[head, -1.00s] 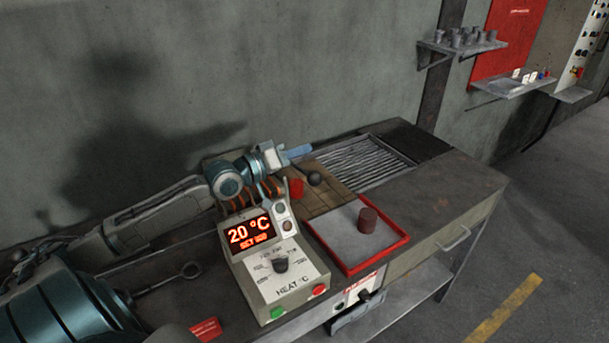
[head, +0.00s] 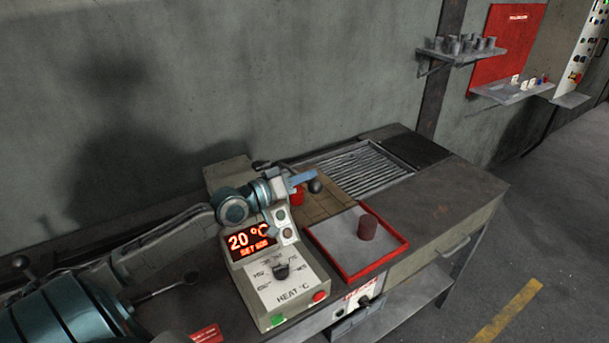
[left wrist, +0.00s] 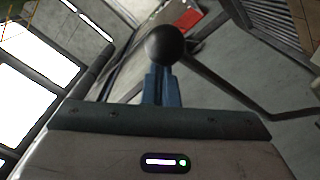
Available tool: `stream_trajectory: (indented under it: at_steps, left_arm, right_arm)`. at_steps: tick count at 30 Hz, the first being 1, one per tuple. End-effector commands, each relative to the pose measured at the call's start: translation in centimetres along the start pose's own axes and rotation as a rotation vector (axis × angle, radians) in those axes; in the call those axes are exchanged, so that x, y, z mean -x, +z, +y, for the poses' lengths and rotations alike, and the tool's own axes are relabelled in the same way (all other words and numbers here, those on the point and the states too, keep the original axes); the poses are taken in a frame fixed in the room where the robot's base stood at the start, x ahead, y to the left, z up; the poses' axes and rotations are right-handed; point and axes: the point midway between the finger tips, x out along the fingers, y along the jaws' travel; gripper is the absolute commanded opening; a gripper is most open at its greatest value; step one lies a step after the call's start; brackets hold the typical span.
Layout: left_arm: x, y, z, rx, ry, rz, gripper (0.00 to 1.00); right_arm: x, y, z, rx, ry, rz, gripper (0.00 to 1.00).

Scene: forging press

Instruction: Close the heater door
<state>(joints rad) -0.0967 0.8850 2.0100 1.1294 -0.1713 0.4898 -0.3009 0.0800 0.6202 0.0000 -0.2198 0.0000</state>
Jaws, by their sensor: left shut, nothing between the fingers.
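The heater's grey casing (head: 226,174) stands at the back of the bench, behind my left arm. My arm hides most of its opening, so the door's angle cannot be told. A dark ball knob (head: 316,186) stands to the right of the heater, and I cannot see clearly what it joins. My left gripper (head: 305,178) is shut and empty, its blue fingertips right by the knob. In the left wrist view the ball (left wrist: 168,46) sits just beyond the shut fingertips (left wrist: 163,78), with a dark rod running off to the right. Contact cannot be told. My right gripper is out of view.
The heat control box (head: 287,283) reads 20 °C and stands in front of my arm. A red-rimmed tray (head: 404,246) holds a brown cylinder (head: 367,228). A ribbed grate (head: 358,168) lies behind. The bench's right part is clear.

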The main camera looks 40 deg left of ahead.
Motion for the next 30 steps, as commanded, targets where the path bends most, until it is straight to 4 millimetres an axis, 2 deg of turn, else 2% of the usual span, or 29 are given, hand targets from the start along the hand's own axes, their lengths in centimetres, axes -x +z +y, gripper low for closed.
stream_trajectory:
  at_steps: [1, 6, 13, 18, 30]
  left_arm:
    - [0.0, 1.1, -0.6, -0.014, 0.001, 0.000, 0.00]
    - [0.1, 4.2, -1.7, -0.124, 0.003, -0.001, 0.00]
    - [0.1, 6.4, -2.5, -0.291, 0.007, 0.000, 0.00]
    - [0.1, 6.9, -2.7, -0.351, 0.006, -0.001, 0.00]
    - [0.2, 7.2, -2.9, -0.354, 0.000, -0.009, 0.00]
  right_arm:
    - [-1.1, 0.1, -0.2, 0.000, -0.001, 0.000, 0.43]
    - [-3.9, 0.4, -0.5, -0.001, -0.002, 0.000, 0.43]
    - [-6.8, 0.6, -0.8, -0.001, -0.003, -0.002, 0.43]
    - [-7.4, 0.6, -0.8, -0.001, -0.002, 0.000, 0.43]
    - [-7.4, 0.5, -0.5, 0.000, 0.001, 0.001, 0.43]
